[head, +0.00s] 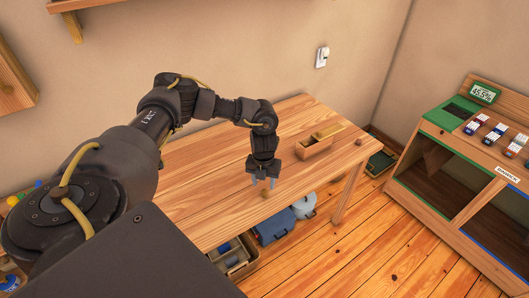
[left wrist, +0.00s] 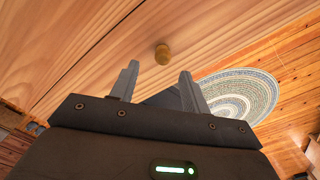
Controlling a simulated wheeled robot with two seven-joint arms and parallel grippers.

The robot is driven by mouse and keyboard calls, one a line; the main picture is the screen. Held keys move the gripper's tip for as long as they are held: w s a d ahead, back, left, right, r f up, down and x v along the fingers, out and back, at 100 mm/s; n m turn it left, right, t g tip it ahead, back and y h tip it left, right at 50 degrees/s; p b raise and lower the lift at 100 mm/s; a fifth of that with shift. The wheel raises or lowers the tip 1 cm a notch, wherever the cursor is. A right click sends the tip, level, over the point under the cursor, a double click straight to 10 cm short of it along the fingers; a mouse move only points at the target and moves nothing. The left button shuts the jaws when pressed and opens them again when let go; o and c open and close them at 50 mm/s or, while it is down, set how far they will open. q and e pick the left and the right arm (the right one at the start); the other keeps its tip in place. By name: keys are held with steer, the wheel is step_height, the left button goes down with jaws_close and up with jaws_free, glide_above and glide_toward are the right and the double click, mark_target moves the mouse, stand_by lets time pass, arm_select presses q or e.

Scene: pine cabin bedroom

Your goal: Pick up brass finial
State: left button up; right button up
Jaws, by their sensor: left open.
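The brass finial (left wrist: 162,54) is a small, rounded, gold-brown piece on the wooden table top (left wrist: 75,40). In the left wrist view it stands just beyond the fingertips and roughly between their lines. In the head view the finial (head: 264,193) shows small near the table's front edge, below my left gripper (head: 263,182). The left gripper points down at the table. In the left wrist view the left gripper (left wrist: 159,74) is open, with two grey fingers apart and nothing between them. My right gripper is in neither view.
A wooden box (head: 314,150) and a small brown knob-like thing (head: 358,141) are on the table's right part. Blue and grey containers (head: 275,227) are on the floor beneath the front edge. A wooden stand (head: 440,180) is at the right. A round braided rug (left wrist: 242,95) lies on the floor.

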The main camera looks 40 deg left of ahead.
mark_target(265, 189)
arm_select(q)
steer(key=shift+w+f+p, duration=0.15)
steer(key=shift+f+p, duration=0.25)
steer(key=shift+f, duration=0.75)
steer(key=shift+w+f+p, duration=0.1)
steer(key=shift+f+p, duration=0.3)
steer(key=shift+f, duration=1.3)
jaws_close()
steer(key=shift+r, duration=0.1)
steer(key=shift+r+b, duration=0.4)
steer(key=shift+r, duration=0.1)
steer(key=w+d+r+b, duration=0.4)
steer(key=w+d+r, duration=0.1)
steer(key=d+r, duration=0.7)
steer(key=shift+d+b, duration=0.4)
steer(key=shift+d, duration=0.2)
